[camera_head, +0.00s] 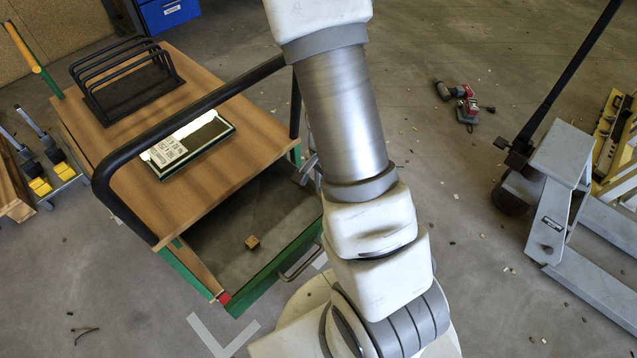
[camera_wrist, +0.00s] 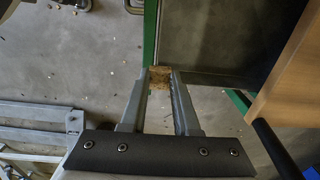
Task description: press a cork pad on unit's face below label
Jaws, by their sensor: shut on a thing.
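The unit (camera_head: 205,136) looks like a flat dark panel with a pale edge, lying on the wooden cart top in the head view. A white printed label (camera_head: 169,151) covers its left part. My gripper (camera_wrist: 161,76) is shut on a brown, speckled cork pad (camera_wrist: 160,74), held between its fingertips in the wrist view. The gripper is hidden behind my arm in the head view. Another small cork-coloured block (camera_head: 252,242) lies in the open drawer. The unit does not clearly show in the wrist view.
The cart's open drawer (camera_head: 284,262) has a green front and a metal handle. A black rail (camera_head: 113,199) curves above the cart top. A black wire rack (camera_head: 128,83) stands at its back left. A pallet jack (camera_head: 560,160) stands at the right.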

